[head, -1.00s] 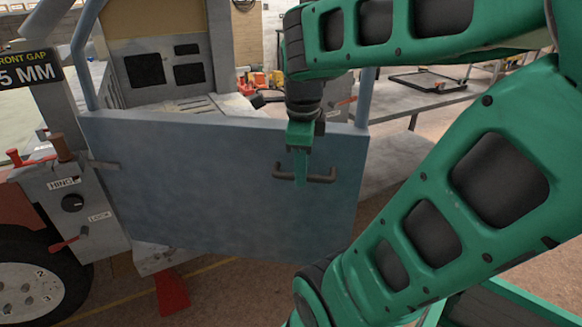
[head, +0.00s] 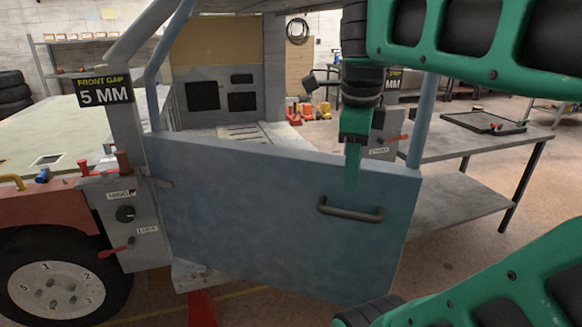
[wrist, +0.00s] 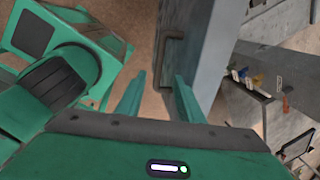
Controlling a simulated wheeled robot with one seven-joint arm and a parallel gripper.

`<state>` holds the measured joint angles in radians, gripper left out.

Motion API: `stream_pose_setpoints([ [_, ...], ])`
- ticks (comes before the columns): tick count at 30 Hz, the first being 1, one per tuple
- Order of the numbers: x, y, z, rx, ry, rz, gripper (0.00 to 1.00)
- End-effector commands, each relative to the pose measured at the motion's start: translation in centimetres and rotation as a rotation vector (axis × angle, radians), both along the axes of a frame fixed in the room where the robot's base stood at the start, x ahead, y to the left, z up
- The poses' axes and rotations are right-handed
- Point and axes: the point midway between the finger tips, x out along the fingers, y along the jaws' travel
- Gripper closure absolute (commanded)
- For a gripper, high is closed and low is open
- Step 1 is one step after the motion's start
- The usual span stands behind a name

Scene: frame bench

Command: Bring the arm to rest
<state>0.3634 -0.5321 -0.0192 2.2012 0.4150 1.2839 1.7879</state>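My gripper (head: 351,178) hangs pointing down in front of the blue-grey vehicle door, just above and apart from its dark handle. In the wrist view, the two green fingers of my gripper (wrist: 158,90) stand apart with nothing between them. The blue-grey door (head: 260,205) stands ajar on the vehicle frame, hinged at its left side. Its dark bar handle (head: 350,211) is near the right edge; the handle also shows in the wrist view (wrist: 170,48) beyond the fingers.
The hinge panel (head: 125,215) with knob and red levers stands left of the door. A wheel (head: 58,290) is at lower left. A grey workbench (head: 470,140) with a black frame (head: 482,122) stands at the right.

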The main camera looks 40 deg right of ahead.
Motion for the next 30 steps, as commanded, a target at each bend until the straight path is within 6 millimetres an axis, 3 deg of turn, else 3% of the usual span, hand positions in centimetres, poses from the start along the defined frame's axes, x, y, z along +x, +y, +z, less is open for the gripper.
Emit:
stream_pose_setpoints([
  [10, 0.0, 0.0, -0.2, 0.000, 0.004, 0.018, 0.66],
  [14, -0.3, 0.1, -1.3, -0.002, 0.034, 0.140, 0.66],
  [30, -2.5, 1.6, -10.6, 0.004, 0.205, 1.282, 0.66],
])
